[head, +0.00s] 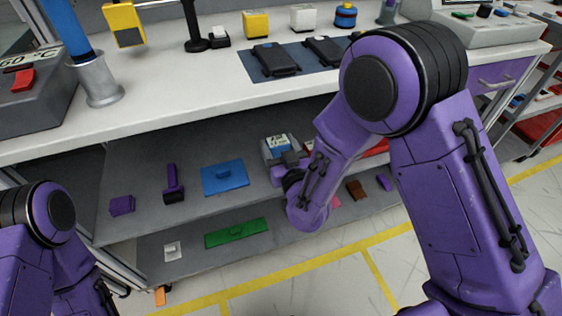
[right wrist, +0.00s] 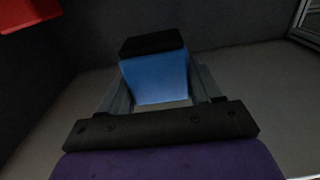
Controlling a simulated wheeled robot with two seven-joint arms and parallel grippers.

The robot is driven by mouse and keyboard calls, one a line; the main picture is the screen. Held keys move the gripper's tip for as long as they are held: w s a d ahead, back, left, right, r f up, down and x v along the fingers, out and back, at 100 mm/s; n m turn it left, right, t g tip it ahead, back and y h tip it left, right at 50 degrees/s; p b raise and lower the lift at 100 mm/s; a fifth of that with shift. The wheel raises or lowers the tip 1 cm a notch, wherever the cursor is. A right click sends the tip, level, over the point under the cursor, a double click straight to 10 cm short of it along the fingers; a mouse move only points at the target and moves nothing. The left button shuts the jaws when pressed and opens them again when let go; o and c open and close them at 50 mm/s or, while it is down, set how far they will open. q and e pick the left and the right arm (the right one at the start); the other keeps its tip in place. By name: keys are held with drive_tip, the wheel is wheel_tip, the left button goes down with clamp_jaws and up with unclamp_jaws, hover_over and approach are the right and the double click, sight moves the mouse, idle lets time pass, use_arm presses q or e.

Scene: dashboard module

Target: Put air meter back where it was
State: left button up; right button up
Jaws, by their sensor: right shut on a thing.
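My right gripper (right wrist: 163,90) is shut on a blue block-shaped thing with a black top, which I take to be the air meter (right wrist: 158,78); its grey fingers stand on both sides of it. In the head view, my right arm reaches into the shelf under the bench, and the gripper (head: 284,160) is mostly hidden by its own wrist. Beyond it, a grey, blue and white boxy thing (head: 279,142) shows at the shelf, seemingly the held meter. I cannot tell whether it touches the shelf. My left arm shows at lower left, its gripper out of view.
The upper shelf (head: 140,180) holds a blue case (head: 224,178), a purple block (head: 122,205) and a dark purple-handled tool (head: 173,185). A green case (head: 236,232) lies on the lower shelf. Red things lie right of the gripper. The bench top (head: 200,90) overhangs the shelves.

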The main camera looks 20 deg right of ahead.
drive_tip(key=w+f, duration=0.1)
drive_tip(key=f, duration=0.1)
drive_tip(key=w+d+f+b, duration=0.1)
drive_tip(key=w+f, duration=0.2)
drive_tip(key=shift+d+f, duration=0.2)
drive_tip(key=shift+f, duration=0.1)
drive_tip(key=shift+w+f+b, duration=0.1)
drive_tip(key=shift+f+b, duration=0.4)
drive_tip(key=shift+f, duration=1)
drive_tip(key=shift+f, duration=0.1)
drive_tip(key=shift+f, duration=0.15)
drive_tip(key=o, duration=1.1)
drive_tip(key=shift+o, duration=0.2)
